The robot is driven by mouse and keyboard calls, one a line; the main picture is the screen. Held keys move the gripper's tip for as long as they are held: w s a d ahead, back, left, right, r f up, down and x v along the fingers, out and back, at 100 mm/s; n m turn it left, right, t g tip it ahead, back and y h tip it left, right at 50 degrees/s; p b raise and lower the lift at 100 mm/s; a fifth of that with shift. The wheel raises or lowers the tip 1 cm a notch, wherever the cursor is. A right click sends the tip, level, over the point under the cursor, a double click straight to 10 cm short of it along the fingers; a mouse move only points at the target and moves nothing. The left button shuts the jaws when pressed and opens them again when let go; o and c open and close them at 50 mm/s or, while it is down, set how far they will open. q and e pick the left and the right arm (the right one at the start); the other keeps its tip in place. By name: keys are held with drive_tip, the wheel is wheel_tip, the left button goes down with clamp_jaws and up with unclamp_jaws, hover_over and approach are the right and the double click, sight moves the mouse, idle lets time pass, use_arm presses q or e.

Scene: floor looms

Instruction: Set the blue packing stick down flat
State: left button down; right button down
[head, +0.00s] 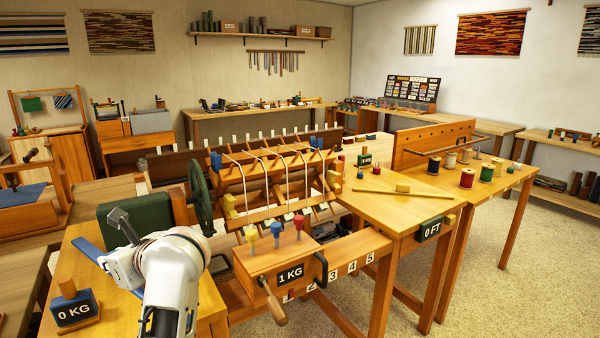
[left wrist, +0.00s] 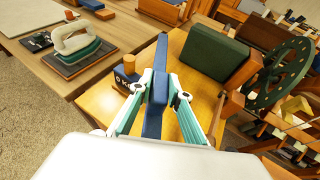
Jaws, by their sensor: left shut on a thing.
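The blue packing stick (head: 88,249) slants over the wooden table at the lower left in the head view. My left gripper (left wrist: 157,90) is shut on the blue packing stick (left wrist: 161,52), with one finger on each side of it. The stick runs lengthwise away from the wrist in the left wrist view. I cannot tell whether its underside touches the table. In the head view my white arm and wrist hide the fingers and the middle of the stick. My right gripper is in neither view.
A weight block marked 0 KG (head: 75,304) stands on the table left of the stick. A dark green block (head: 136,219) and a green wheel (head: 198,200) stand beyond and to the right. The loom with the 1 KG box (head: 290,272) is further right.

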use_arm(q)
drive_tip(key=s+d+f+m+t+h+p, duration=0.1)
drive_tip(key=s+d+f+m+t+h, duration=0.1)
drive_tip(key=s+d, duration=0.4)
drive_tip(key=s+d+f+m+t+h+p, duration=0.1)
drive_tip(key=s+d+f+m+t+h, duration=0.1)
drive_tip(key=s+d+f+m, duration=0.2)
drive_tip(key=s+d, duration=0.3)
drive_tip(key=shift+d+f+t+h, duration=0.15)
drive_tip(key=shift+f+t+h, duration=0.25)
drive_tip(key=shift+d, duration=0.1)
